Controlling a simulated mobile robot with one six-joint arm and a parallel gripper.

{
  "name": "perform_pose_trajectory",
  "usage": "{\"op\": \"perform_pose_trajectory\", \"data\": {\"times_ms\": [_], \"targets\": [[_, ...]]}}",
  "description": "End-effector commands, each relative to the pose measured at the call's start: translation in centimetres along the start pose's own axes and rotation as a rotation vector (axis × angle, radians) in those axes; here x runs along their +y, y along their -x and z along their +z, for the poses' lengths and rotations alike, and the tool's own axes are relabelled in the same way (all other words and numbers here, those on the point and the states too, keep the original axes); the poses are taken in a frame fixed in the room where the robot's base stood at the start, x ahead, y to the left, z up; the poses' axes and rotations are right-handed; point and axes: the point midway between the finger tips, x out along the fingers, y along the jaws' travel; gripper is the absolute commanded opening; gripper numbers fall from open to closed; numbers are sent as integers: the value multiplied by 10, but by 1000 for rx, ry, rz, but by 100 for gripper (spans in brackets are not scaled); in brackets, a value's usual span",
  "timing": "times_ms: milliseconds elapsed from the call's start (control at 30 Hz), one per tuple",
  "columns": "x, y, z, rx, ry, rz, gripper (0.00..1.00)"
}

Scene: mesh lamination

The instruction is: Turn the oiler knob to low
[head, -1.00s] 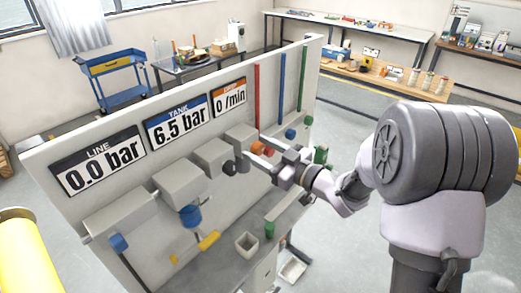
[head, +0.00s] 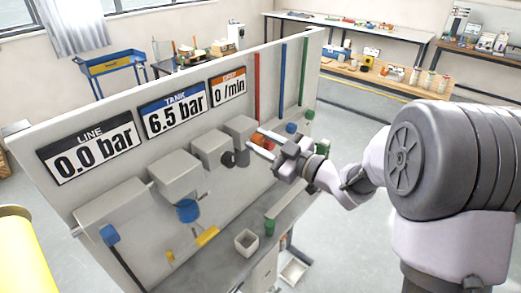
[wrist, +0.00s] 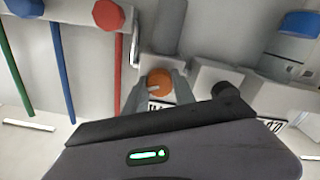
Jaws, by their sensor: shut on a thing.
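The orange oiler knob (wrist: 159,82) sits on a grey block on the panel. It has a pale pointer mark on its lower left side in the wrist view. My gripper (wrist: 160,90) has its two grey fingers on either side of the knob and is shut on it. The drip display (head: 229,86) reads 0 /min. The tank display (head: 175,111) reads 6.5 bar and the line display (head: 92,153) reads 0.0 bar.
A dark knob (wrist: 226,91) stands close to the right of my fingers in the wrist view. A red knob (wrist: 108,15) with a red pipe is to the left.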

Motion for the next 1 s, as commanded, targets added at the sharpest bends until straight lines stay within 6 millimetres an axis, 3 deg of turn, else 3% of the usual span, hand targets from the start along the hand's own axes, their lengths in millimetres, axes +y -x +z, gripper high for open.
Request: {"op": "perform_pose_trajectory", "data": {"times_ms": [1000], "targets": [[-3,0,4,1,930,1,0]]}}
